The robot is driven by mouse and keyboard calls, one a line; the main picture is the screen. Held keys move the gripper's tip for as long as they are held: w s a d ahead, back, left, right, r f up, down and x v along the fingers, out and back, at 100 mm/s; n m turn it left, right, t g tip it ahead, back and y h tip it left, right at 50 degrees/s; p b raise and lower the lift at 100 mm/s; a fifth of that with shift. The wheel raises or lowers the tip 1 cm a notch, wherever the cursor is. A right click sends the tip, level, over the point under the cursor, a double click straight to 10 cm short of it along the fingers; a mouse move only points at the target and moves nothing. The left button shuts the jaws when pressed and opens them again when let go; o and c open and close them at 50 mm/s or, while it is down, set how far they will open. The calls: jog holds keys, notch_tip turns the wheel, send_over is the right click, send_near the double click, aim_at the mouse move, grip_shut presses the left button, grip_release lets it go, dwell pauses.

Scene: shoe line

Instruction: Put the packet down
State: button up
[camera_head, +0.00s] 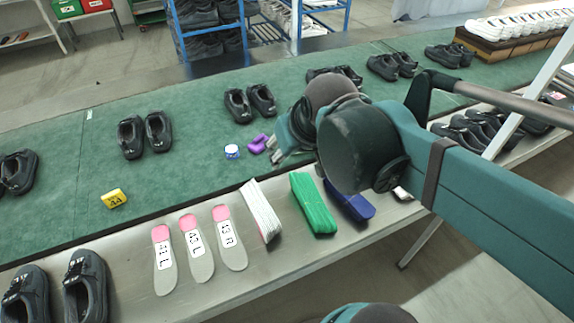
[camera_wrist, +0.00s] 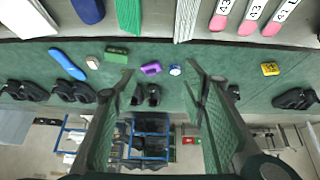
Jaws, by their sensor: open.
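My gripper (camera_head: 284,146) is open over the green belt, its fingers apart and empty; the wrist view shows both fingers (camera_wrist: 162,88) with nothing between them. I cannot tell for certain which item is the packet. A small purple item (camera_head: 258,143) lies on the belt just left of my gripper, also in the wrist view (camera_wrist: 151,69). A small white and blue item (camera_head: 232,151) lies beside it, also in the wrist view (camera_wrist: 175,70). A yellow item with dark markings (camera_head: 115,198) lies farther left. The wrist view also shows a small green item (camera_wrist: 117,55).
Pairs of dark shoes (camera_head: 145,135) stand along the belt (camera_head: 75,150). On the near ledge lie labelled insoles (camera_head: 197,250) and white (camera_head: 262,212), green (camera_head: 313,206) and blue (camera_head: 349,203) stacks. A blue elongated item (camera_wrist: 67,64) lies on the belt. Bare belt separates them.

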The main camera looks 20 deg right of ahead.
jog(key=shift+t, duration=0.4)
jog(key=shift+s+a+f, duration=0.3)
jog(key=shift+s, duration=0.35)
jog(key=shift+s+a+f, duration=0.3)
jog(key=shift+s+f, duration=0.05)
jog(key=shift+s, duration=0.3)
jog(key=shift+s+a+f, duration=0.3)
jog(key=shift+s, duration=0.35)
